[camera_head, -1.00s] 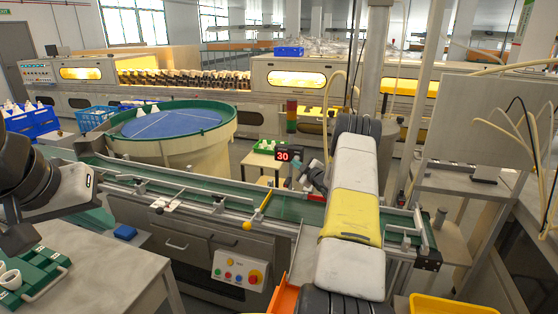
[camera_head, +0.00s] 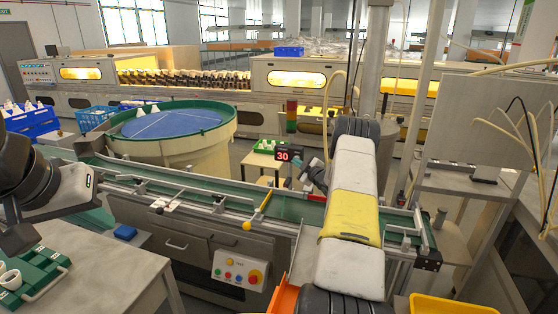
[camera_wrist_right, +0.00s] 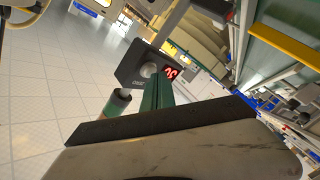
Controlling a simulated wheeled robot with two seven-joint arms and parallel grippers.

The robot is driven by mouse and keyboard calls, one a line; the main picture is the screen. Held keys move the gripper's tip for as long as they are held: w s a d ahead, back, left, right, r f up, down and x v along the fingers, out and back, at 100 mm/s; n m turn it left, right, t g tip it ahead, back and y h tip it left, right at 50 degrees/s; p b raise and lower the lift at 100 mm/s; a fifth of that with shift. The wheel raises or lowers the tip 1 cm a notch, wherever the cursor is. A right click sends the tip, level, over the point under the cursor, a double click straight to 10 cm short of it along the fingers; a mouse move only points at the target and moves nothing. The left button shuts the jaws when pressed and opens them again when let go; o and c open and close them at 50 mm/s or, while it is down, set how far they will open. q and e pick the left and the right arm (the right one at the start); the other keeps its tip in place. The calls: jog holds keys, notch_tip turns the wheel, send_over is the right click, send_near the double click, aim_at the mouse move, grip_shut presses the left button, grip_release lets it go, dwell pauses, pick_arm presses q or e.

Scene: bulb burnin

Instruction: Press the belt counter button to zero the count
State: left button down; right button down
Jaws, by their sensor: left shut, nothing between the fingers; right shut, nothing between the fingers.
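The belt counter (camera_head: 290,155) is a small dark box with a red display reading 30, at the far side of the belt. In the right wrist view the counter (camera_wrist_right: 146,68) is close ahead, tilted, with a pale round button (camera_wrist_right: 149,70) beside its red digits. My right gripper (camera_head: 308,172) is shut and empty, just right of the counter in the head view. Contact with the button cannot be made out. My left gripper (camera_head: 18,238) is shut and empty at the left edge, above the grey table, far from the counter.
The green conveyor belt (camera_head: 180,187) runs across the middle, with rails and a yellow bar (camera_head: 265,201) over it. A control panel (camera_head: 239,271) is on its front. A feeder bowl (camera_head: 172,125) stands behind left. A yellow tray (camera_head: 450,304) is at lower right.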

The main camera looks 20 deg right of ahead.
dwell(0.6)
jog(key=shift+s+a, duration=0.4)
jog(key=shift+s, duration=0.15)
jog(key=s+a, duration=0.1)
jog(key=s, duration=0.1)
jog(key=s+a, duration=0.2)
dwell(0.4)
dwell(0.5)
